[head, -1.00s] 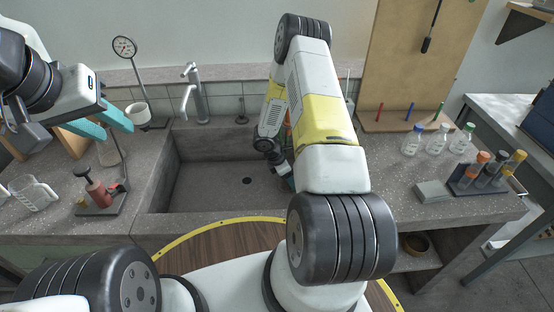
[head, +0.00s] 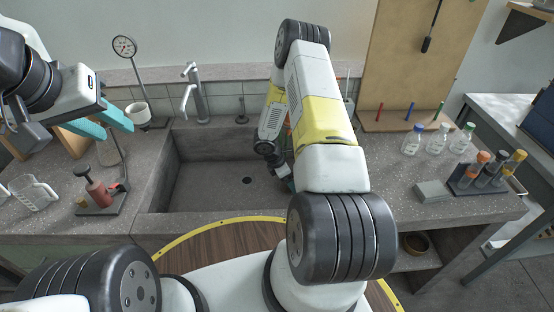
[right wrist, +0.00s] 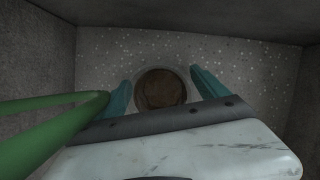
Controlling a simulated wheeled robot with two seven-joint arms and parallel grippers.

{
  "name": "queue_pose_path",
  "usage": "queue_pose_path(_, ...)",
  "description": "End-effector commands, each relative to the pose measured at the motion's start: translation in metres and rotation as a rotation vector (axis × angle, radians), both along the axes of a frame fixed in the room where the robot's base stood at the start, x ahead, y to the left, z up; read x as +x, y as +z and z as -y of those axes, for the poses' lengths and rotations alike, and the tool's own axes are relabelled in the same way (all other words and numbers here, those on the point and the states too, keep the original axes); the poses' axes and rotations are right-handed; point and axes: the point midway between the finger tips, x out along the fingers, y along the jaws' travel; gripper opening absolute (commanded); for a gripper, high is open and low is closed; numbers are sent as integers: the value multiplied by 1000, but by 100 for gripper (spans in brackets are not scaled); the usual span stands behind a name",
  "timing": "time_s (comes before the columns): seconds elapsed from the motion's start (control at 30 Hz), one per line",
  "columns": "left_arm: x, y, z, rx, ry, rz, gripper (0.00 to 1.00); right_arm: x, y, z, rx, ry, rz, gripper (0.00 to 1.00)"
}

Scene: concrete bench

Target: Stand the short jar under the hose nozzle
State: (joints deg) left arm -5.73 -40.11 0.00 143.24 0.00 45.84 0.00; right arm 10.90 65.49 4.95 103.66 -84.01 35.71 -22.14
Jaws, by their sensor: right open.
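In the right wrist view, a round, brown-centred thing with a pale rim, seen from above, looks like the short jar (right wrist: 161,89). My right gripper (right wrist: 160,84) is open, its teal fingers on either side of the jar with gaps showing. A thick green looped tube (right wrist: 50,120), perhaps the hose, crosses the left of that view; I cannot make out its nozzle. In the head view my right arm hides most of the right gripper and jar, at the sink's right side. My left gripper (head: 108,123) is open and empty above the left counter.
The grey stone sink (head: 215,195) has a drain and a tap (head: 196,95) behind. Several bottles (head: 437,140), a tube rack (head: 485,178) and a grey block (head: 432,192) stand on the right.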

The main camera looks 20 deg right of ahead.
Motion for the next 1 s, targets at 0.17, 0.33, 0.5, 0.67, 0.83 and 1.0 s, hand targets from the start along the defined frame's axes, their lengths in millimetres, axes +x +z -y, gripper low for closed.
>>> queue_pose_path(0.17,0,0,0,0,0,0,36,1,28,-12,-1,2,3,84)
queue_pose_path(0.33,0,0,0,0,0,0,36,-2,25,-56,0,7,-1,84)
queue_pose_path(0.5,0,0,0,0,0,0,36,-3,25,-94,-1,5,0,84)
queue_pose_path(0.67,0,0,0,0,0,0,36,-4,25,-118,-1,4,0,84)
queue_pose_path(0.83,0,0,0,0,0,0,36,-3,29,-129,0,-5,5,84)
queue_pose_path(1.0,0,0,0,0,0,0,36,8,79,-122,7,-103,66,84)
